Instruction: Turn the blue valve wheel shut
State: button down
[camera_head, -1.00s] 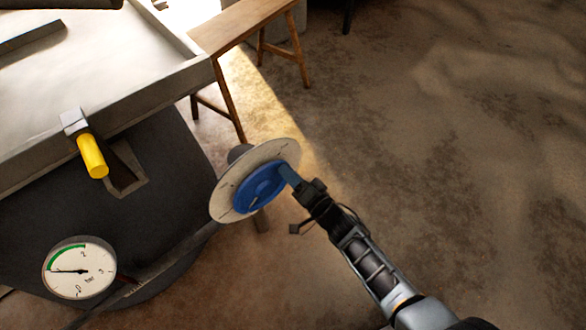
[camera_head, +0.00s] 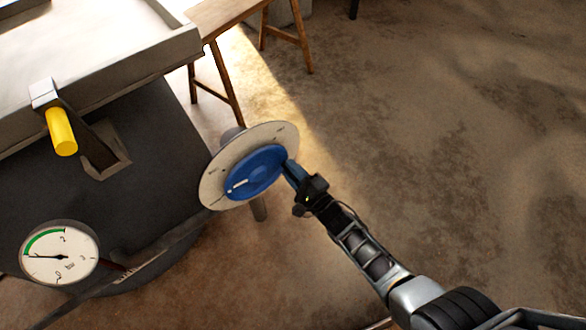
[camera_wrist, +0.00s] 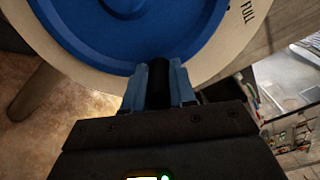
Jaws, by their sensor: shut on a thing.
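The blue valve wheel (camera_head: 258,172) sits in front of a round pale dial plate (camera_head: 212,188) at the middle of the head view. A white mark shows on the wheel's left part. In the wrist view the wheel (camera_wrist: 125,25) fills the top, and the plate behind it (camera_wrist: 238,35) bears the word FULL. My gripper (camera_head: 290,170) is at the wheel's right edge. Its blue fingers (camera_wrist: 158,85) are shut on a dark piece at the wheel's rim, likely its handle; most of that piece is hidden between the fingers.
A pressure gauge (camera_head: 60,252) with a green arc is at lower left. A yellow-handled lever (camera_head: 62,132) juts out below a large pale tray (camera_head: 120,75). A wooden bench (camera_head: 228,85) stands behind the valve. The floor at right is clear.

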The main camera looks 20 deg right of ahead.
aim_at(278, 175)
jog(key=shift+s+a+f+b, duration=0.15)
jog(key=shift+a+f+b, duration=0.25)
jog(key=shift+f+b, duration=0.25)
jog(key=shift+s+a+f+b, duration=0.15)
jog(key=shift+a+f+b, duration=0.3)
jog(key=shift+f, duration=0.35)
jog(key=shift+s+a+f+b, duration=0.15)
jog(key=shift+a+f+b, duration=0.15)
jog(key=shift+f+b, duration=0.4)
jog(key=shift+a, duration=0.1)
jog(key=c, duration=0.9)
grip_release()
jog(key=shift+s+d+r+p, duration=0.1)
jog(key=shift+s+d+p, duration=0.2)
jog(key=shift+s, duration=0.1)
jog(key=p+v, duration=0.2)
jog(key=v, duration=0.5)
jog(key=shift+a, duration=0.1)
